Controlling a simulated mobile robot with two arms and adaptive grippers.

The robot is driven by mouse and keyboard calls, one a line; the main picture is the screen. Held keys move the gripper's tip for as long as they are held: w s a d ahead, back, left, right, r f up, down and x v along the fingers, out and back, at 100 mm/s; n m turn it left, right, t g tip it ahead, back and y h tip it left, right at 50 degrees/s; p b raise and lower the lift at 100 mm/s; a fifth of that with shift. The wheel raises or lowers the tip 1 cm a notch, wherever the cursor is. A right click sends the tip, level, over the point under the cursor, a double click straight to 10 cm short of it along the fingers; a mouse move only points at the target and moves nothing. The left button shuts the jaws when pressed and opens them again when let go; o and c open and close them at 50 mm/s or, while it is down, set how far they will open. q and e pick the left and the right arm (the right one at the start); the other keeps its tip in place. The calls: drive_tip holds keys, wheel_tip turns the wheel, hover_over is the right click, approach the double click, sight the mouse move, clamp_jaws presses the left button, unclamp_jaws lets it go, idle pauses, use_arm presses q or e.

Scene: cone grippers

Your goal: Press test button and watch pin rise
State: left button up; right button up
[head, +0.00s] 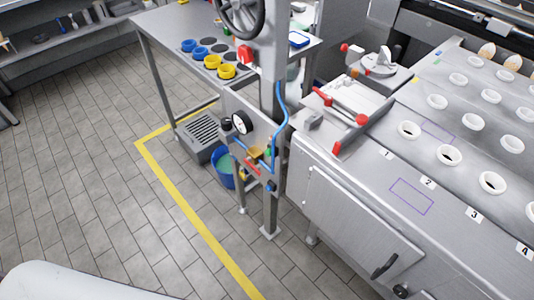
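Neither of my grippers is in the head view. I cannot tell for sure which part is the test button. I cannot pick out a pin. White rings (449,155) stand in rows on the grey machine top (360,170), beside labels numbered 1 to 4. A pale plate fixture with red handles (350,98) lies at the machine's near left corner.
A round gauge (242,122) and a blue hose (283,120) are on the column stand. A blue bucket (222,171) stands on the floor behind it. A grey table (165,30) holds blue and yellow cups.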

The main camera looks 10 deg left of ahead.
use_arm(q)
clamp_jaws()
drive_tip(key=shift+a, duration=0.1)
idle(1.0)
